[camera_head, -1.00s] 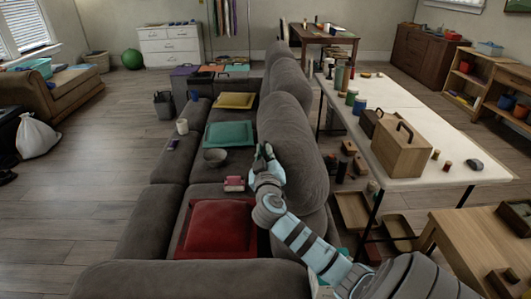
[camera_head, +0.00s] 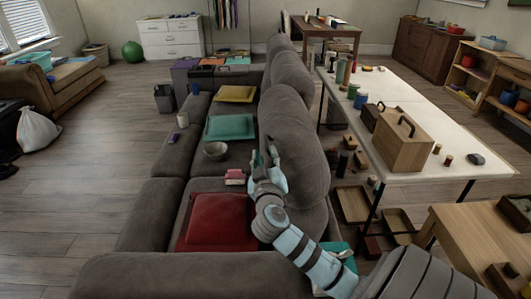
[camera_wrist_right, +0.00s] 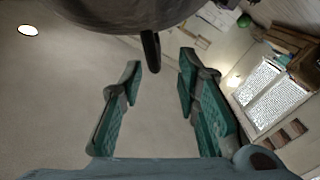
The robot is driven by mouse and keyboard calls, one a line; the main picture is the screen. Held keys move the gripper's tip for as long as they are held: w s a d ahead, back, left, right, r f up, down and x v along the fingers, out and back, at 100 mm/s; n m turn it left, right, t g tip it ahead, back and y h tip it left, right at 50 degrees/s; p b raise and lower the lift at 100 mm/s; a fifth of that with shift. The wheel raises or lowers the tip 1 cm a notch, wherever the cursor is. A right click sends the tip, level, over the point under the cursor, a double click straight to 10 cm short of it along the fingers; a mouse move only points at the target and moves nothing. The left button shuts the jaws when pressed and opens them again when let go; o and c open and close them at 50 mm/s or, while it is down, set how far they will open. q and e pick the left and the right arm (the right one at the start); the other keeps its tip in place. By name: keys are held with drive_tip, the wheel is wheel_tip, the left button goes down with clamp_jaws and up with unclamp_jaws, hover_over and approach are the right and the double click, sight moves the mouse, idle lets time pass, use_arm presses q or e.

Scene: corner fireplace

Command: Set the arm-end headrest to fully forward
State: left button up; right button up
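The grey sofa (camera_head: 150,213) runs away from me, its near arm (camera_head: 170,275) at the bottom of the head view. The nearest headrest (camera_head: 300,150), rounded and grey, stands nearly upright at the sofa's right. My right gripper (camera_head: 266,152) is beside its seat-facing side; I cannot tell if they touch. In the wrist view my right gripper (camera_wrist_right: 159,68) is open, its teal-padded fingers apart and pointing up the picture. A dark grey rounded surface (camera_wrist_right: 125,12), likely the headrest, fills the top. A dark rod-like piece (camera_wrist_right: 151,50) hangs from it near the gap between the fingertips. My left gripper is out of view.
Right of the headrests stands a white table (camera_head: 430,115) with a wooden box (camera_head: 403,145). Open floor lies left of the sofa.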

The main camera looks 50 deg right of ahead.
drive_tip(key=v, duration=0.7)
drive_tip(key=shift+w+a, duration=0.15)
drive_tip(key=shift+a, duration=0.05)
